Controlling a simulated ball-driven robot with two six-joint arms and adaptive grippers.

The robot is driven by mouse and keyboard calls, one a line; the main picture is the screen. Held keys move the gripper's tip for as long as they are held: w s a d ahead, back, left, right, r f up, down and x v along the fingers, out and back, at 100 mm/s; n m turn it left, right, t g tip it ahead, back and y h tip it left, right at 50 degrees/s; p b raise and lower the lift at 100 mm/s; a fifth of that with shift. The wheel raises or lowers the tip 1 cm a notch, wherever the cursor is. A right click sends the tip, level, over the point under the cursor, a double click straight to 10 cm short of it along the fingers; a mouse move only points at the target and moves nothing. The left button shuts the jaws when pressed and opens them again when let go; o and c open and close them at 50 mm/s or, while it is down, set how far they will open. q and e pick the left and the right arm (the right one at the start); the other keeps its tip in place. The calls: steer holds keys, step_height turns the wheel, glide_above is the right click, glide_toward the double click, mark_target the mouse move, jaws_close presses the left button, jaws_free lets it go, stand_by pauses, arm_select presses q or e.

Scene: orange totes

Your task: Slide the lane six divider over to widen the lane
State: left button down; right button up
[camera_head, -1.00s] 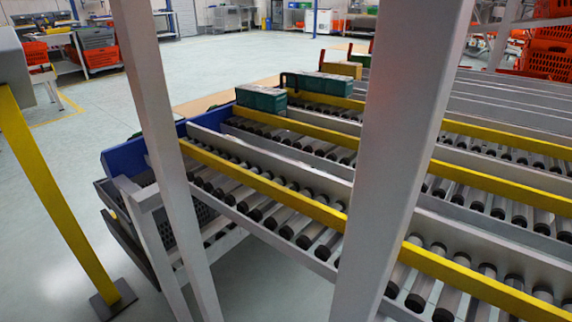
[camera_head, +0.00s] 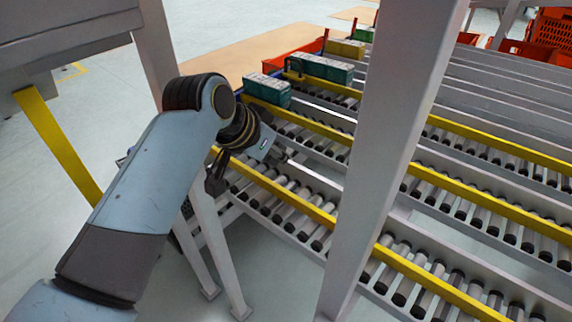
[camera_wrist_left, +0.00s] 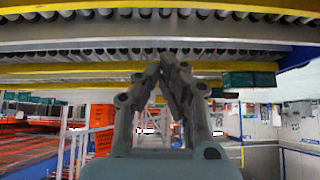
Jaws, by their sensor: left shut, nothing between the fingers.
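The roller rack has several lanes split by long yellow rails and grey metal dividers; I cannot tell which divider is lane six. A yellow rail (camera_head: 290,196) runs just below my left gripper (camera_head: 276,158), and a grey divider (camera_head: 316,180) lies just beyond it. My left gripper is shut and empty at the rack's left end; whether it touches a divider is unclear. In the left wrist view its fingertips (camera_wrist_left: 168,58) meet just in front of a yellow rail (camera_wrist_left: 90,68). My right gripper is not in view.
Green boxes (camera_head: 268,91) (camera_head: 322,68) sit in the far lanes. A thick grey post (camera_head: 385,150) stands in front of the rack and hides part of several lanes. Another post and a yellow bar (camera_head: 58,145) stand at left. Orange totes (camera_head: 550,35) are at the back right.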

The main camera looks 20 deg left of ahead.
mark_target(302, 172)
arm_select(q)
steer(key=shift+w+d+r, duration=0.1)
steer(key=shift+w, duration=0.1)
steer(key=b+x, duration=0.1)
steer(key=x, duration=0.8)
steer(key=shift+w+d, duration=0.1)
steer(key=shift+f, duration=0.5)
steer(key=shift+s+a+r+p, duration=0.1)
steer(key=shift+s+a+p, duration=0.15)
steer(key=shift+s, duration=0.35)
steer(key=shift+s+a+r+p, duration=0.1)
steer(key=shift+s+a, duration=0.15)
steer(key=shift+s, duration=0.3)
steer(key=shift+s+a+f, duration=0.1)
steer(key=shift+s+a, duration=0.1)
steer(key=shift+s, duration=0.3)
